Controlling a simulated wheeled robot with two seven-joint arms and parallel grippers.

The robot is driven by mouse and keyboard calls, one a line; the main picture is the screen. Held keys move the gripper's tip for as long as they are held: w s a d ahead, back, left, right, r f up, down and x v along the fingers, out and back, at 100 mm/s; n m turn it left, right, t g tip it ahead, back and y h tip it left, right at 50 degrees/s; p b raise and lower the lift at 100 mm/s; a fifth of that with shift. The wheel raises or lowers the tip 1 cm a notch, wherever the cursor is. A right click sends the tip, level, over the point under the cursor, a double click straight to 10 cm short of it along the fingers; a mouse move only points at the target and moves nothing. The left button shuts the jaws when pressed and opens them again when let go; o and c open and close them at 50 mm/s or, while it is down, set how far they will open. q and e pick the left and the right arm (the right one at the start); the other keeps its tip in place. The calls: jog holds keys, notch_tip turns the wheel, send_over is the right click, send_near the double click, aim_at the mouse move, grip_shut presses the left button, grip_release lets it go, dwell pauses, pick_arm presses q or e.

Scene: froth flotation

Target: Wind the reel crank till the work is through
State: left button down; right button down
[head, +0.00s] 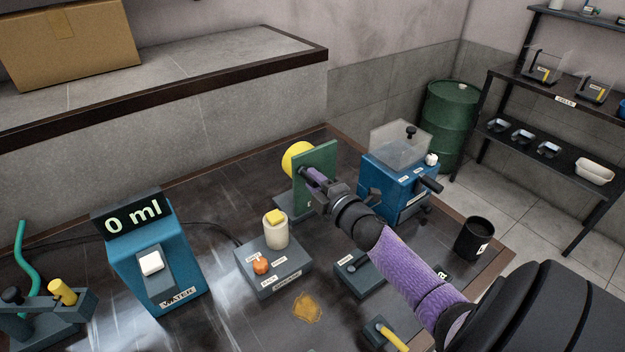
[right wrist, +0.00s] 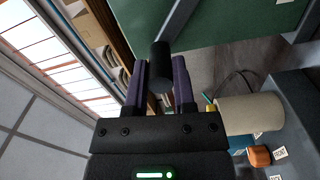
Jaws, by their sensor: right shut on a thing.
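The reel stands at the back middle of the table in the head view, with a yellow drum (head: 297,155) behind an upright green plate (head: 325,160). The green plate (right wrist: 235,22) also fills the top of the right wrist view. My right gripper (head: 318,179) is in front of the plate. In the right wrist view its two purple fingers are shut on the black crank handle (right wrist: 160,60), which sits between them. The crank arm is mostly hidden by my gripper in the head view. My left gripper is not in view.
A blue machine (head: 398,185) with a clear hood stands close right of the reel. A grey box with an orange knob (head: 261,266) and a cream cylinder (head: 275,234) is in front. A blue water unit (head: 160,270) reads 0 ml. A black cup (head: 474,240) stands at right.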

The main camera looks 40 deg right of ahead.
jog(key=m, duration=0.1)
jog(key=d+r+m+p, duration=0.1)
jog(key=shift+r+m, duration=0.15)
jog(key=shift+m, duration=0.25)
jog(key=shift+s+d+r+m+p, duration=0.15)
jog(key=shift+d+m+p, duration=0.2)
jog(key=shift+m+p, duration=0.25)
jog(key=shift+d+m, duration=0.3)
jog(key=shift+m, duration=0.5)
jog(key=shift+d+r+m+p, duration=0.15)
jog(key=shift+d+m+p, duration=0.25)
jog(key=shift+m, duration=0.6)
